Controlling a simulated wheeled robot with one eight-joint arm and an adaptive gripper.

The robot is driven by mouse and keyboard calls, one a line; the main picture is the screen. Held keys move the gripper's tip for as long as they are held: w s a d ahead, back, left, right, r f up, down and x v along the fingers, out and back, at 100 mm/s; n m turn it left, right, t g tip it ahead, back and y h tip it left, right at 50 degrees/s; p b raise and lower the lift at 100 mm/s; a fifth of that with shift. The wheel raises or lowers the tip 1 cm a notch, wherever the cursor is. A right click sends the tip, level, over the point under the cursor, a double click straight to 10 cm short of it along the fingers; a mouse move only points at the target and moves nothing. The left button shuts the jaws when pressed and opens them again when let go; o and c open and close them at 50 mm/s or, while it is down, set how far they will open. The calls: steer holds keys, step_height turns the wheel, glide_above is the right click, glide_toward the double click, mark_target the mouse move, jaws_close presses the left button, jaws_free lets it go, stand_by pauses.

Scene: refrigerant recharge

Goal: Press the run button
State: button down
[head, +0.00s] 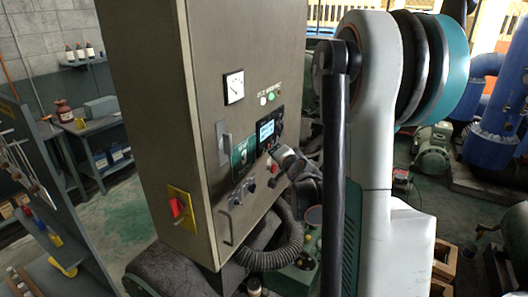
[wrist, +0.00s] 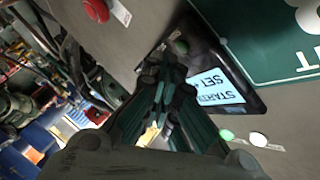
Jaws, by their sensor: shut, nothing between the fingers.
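The grey control cabinet (head: 150,110) fills the left middle of the head view. Its lit display (head: 267,131) also shows in the wrist view (wrist: 218,85), with text partly reading "START" and "SET". A small dark green button (wrist: 181,46) sits beside the display and is probably the run button; its label is not readable. My gripper (wrist: 163,72) is shut and empty, its fingertips close to this button. I cannot tell whether they touch it. In the head view my gripper (head: 280,153) is at the cabinet face just below the display, hiding part of the panel.
A red button (wrist: 96,10) lies near the gripper, also in the head view (head: 274,168). A green lamp (wrist: 226,135) and a white lamp (wrist: 258,139) are near the display. A gauge (head: 233,87), red rotary switch (head: 176,207) and ribbed hose (head: 285,245) are on the cabinet.

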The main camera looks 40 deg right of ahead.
steer(key=s, duration=0.1)
steer(key=s+d, duration=0.1)
steer(key=s, duration=0.1)
steer(key=s+d, duration=0.1)
steer(key=shift+s+b, duration=0.3)
steer(key=shift+b, duration=0.1)
steer(key=shift+a, duration=0.1)
stand_by(0.7)
